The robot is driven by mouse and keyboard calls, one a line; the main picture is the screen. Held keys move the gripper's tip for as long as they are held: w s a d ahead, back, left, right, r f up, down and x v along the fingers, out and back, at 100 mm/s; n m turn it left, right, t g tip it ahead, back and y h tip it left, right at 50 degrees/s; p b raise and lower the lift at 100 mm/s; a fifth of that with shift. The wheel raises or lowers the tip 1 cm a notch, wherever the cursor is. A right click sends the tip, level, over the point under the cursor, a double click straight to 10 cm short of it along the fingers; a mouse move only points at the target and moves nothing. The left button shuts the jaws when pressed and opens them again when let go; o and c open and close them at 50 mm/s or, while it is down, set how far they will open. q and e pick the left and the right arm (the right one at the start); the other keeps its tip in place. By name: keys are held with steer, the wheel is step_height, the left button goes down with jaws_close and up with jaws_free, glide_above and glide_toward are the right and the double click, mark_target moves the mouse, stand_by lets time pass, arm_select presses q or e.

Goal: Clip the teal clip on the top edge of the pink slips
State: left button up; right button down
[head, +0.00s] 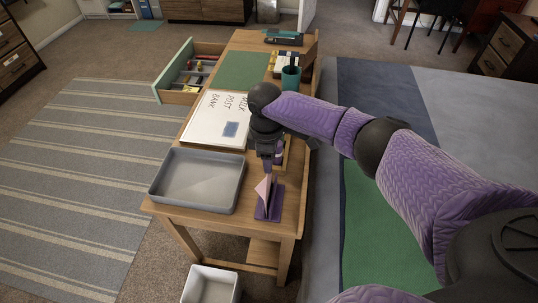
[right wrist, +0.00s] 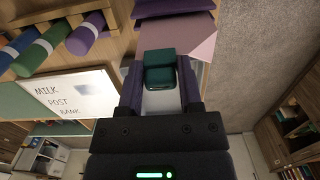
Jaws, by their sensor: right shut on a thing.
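The pink slips (head: 264,187) stand in a purple holder (head: 273,211) at the near right end of the desk; they also show in the right wrist view (right wrist: 197,42). My right gripper (head: 267,165) is directly above the slips, pointing down. In the right wrist view it is shut on the teal clip (right wrist: 160,66), which sits between the two purple fingers. The clip overlaps the edge of the pink slips in that view; I cannot tell if it grips them. In the head view the clip is hardly visible. My left gripper is not in view.
A grey tray (head: 190,205) lies left of the holder. A whiteboard with writing (head: 215,110) lies behind it. A teal cup (head: 290,77) stands farther back. Several coloured rolls (right wrist: 45,43) lie beside the gripper. An open drawer (head: 185,75) juts out at the left.

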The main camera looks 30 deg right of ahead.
steer(key=shift+f, duration=0.6)
steer(key=shift+c, duration=0.9)
jaws_free()
step_height(320, 180, up, 9)
steer(key=p, duration=0.3)
steer(key=shift+w+a+r, duration=0.1)
steer(key=shift+a+r, duration=0.05)
steer(key=shift+r, duration=0.35)
